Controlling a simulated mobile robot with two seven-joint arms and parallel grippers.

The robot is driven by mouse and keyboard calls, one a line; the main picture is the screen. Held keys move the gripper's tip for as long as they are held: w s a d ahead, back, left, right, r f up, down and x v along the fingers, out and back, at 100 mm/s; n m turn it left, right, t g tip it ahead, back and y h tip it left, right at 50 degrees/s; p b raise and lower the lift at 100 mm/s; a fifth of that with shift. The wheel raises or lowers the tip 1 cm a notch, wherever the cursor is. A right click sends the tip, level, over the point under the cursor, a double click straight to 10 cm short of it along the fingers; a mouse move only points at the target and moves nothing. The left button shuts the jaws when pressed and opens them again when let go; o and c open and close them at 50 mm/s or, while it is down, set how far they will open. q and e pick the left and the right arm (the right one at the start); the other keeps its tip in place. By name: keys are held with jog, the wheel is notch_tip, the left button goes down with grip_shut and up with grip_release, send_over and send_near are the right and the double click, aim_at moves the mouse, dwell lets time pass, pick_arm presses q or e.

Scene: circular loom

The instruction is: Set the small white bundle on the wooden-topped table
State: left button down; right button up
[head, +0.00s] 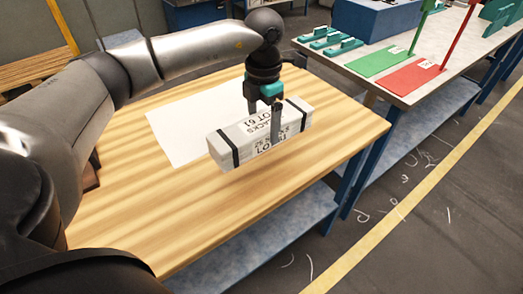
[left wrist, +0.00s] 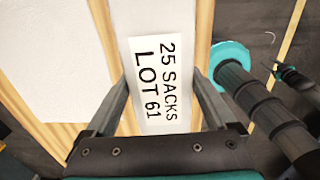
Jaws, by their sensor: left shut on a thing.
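The small white bundle (head: 260,135) is a long white block with black straps and printed labels. My left gripper (head: 263,112) comes down on it from above and is shut across its middle. In the left wrist view the bundle (left wrist: 150,20) lies between the two fingers (left wrist: 158,92), its "25 SACKS LOT 61" label facing the camera. The bundle is over the right half of the wooden-topped table (head: 190,215). I cannot tell whether its underside touches the wood.
A flat white sheet (head: 183,130) lies on the table, left of the bundle. Bare wood is free in front. A second bench (head: 330,57) behind right carries green and red boards (head: 410,76), teal pieces and a blue box (head: 385,18). A yellow line marks the floor at right.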

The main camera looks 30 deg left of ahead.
pick_arm(q)
notch_tip(320, 180, down, 10)
jog(key=shift+w+r+b, duration=0.1)
jog(key=shift+r+b, duration=0.1)
jog(key=shift+b, duration=0.25)
grip_release()
jog(key=shift+f, duration=0.1)
notch_tip(320, 180, up, 12)
jog(key=shift+r+p, duration=0.15)
jog(key=shift+p, duration=0.5)
